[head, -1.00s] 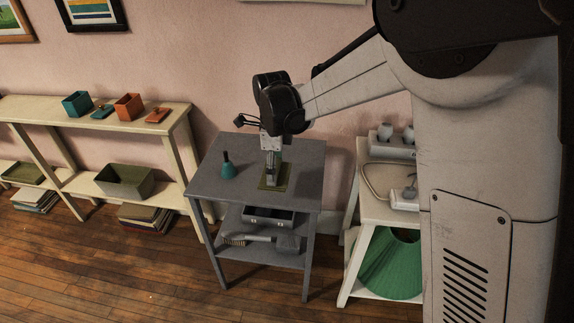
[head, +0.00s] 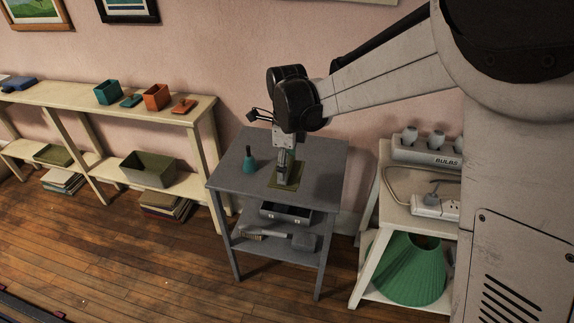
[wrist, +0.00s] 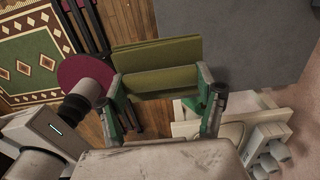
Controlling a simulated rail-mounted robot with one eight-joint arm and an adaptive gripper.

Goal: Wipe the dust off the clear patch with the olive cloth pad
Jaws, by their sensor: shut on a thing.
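My gripper (head: 284,176) points down and is shut on the pad's upper part. In the wrist view the olive pad (wrist: 155,52) spans between my gripper's green-padded fingers (wrist: 168,105). The grey tabletop (wrist: 240,35) shows at the upper right there. I cannot tell whether the pad presses on the tabletop. No dust or outlined patch can be made out; the pad and gripper hide the surface beneath.
A teal bell-shaped thing (head: 250,164) with a dark handle stands left of the pad. A white stand with a green lampshade (head: 408,268) is close on the right. A cream shelf (head: 190,110) stands left.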

